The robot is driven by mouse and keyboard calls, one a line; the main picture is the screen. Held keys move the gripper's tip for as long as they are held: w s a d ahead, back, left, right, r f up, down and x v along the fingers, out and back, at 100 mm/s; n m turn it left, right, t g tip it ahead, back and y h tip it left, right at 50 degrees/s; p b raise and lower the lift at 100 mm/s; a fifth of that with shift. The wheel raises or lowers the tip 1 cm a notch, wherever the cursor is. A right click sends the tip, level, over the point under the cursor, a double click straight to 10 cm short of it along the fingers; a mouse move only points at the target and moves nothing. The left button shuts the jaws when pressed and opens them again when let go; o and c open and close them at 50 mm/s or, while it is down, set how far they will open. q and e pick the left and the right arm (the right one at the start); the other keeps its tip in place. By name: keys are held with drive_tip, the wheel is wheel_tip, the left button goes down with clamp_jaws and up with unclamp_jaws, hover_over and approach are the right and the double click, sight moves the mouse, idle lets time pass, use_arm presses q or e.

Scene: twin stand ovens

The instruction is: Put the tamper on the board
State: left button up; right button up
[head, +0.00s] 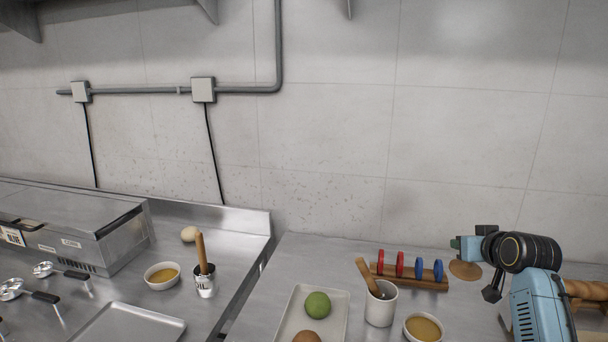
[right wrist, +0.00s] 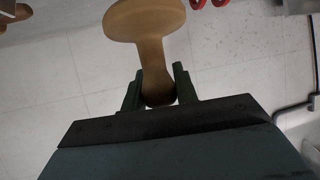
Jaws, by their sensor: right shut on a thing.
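The tamper (right wrist: 146,22) is a wooden piece with a wide round head and a narrower handle. In the right wrist view its handle is between the two dark fingers of my right gripper (right wrist: 158,90), which is shut on it. In the head view my right gripper (head: 467,246) is at the right, above the steel counter, and the tamper's brown round head (head: 465,270) shows just below it. My left gripper is not in view. No board can be clearly made out; my right arm covers much of the lower right corner.
A wooden rack (head: 435,285) with red and blue discs stands left of the tamper. A white crock (head: 380,308), a sauce bowl (head: 424,328) and a tray (head: 288,325) with round items are nearby. A ridged wooden object (head: 587,290) lies right of my arm.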

drive_tip(key=s+a+f+b, duration=0.2)
drive_tip(key=s+a+f, duration=0.3)
drive_tip(key=s+a, duration=0.3)
drive_tip(key=s+a+f+b, duration=0.2)
drive_tip(key=s+a+f, duration=0.3)
drive_tip(key=s, duration=0.8)
drive_tip(key=a, duration=0.3)
drive_tip(key=shift+s+a, duration=0.15)
drive_tip(key=shift+s, duration=0.05)
